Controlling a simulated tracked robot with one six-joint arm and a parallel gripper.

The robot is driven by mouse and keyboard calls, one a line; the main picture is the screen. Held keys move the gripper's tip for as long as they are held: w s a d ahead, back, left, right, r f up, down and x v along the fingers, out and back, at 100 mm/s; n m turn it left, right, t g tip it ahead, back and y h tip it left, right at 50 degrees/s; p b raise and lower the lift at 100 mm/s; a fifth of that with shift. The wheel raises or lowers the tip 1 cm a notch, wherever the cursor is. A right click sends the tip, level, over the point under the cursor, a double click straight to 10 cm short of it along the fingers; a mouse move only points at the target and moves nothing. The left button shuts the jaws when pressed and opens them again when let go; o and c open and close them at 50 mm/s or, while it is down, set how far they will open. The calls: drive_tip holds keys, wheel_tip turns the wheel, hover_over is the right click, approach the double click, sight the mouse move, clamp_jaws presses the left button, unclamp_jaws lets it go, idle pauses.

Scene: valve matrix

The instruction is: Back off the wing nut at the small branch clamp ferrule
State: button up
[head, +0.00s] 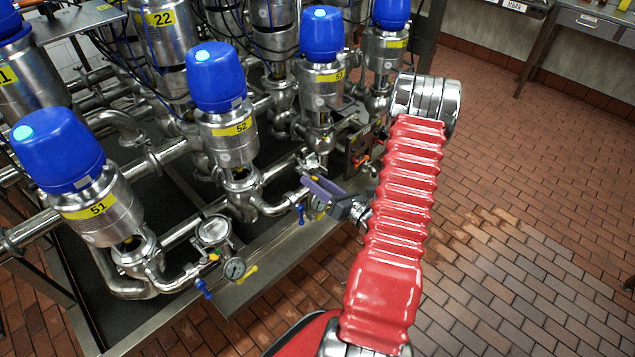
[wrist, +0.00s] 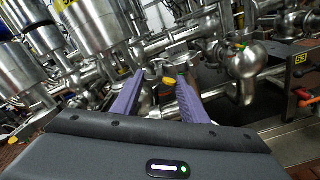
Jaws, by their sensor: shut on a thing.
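My gripper (head: 308,182) reaches from the right to the small branch pipework below valve 53. Its two purple fingers also show in the wrist view (wrist: 158,76), spread around part of the small branch clamp ferrule (wrist: 152,70). A small yellow piece between the fingers looks like the wing nut (wrist: 168,82). The gripper is shut on it. The exact contact at the fingertips is too small to make out. In the head view the fingers largely hide the clamp.
Blue-capped valves 51 (head: 58,150), 52 (head: 216,78) and 53 (head: 322,35) stand close by. A gauge (head: 235,268) and blue handles sit along the frame's front edge. The brick floor (head: 520,220) at right is clear.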

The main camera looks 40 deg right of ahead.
drive_tip(key=shift+c, duration=1.4)
drive_tip(key=shift+d, duration=0.15)
drive_tip(key=shift+n, duration=0.5)
drive_tip(key=n, duration=2.1)
drive_tip(key=shift+a+f, duration=0.1)
drive_tip(key=shift+a, duration=0.15)
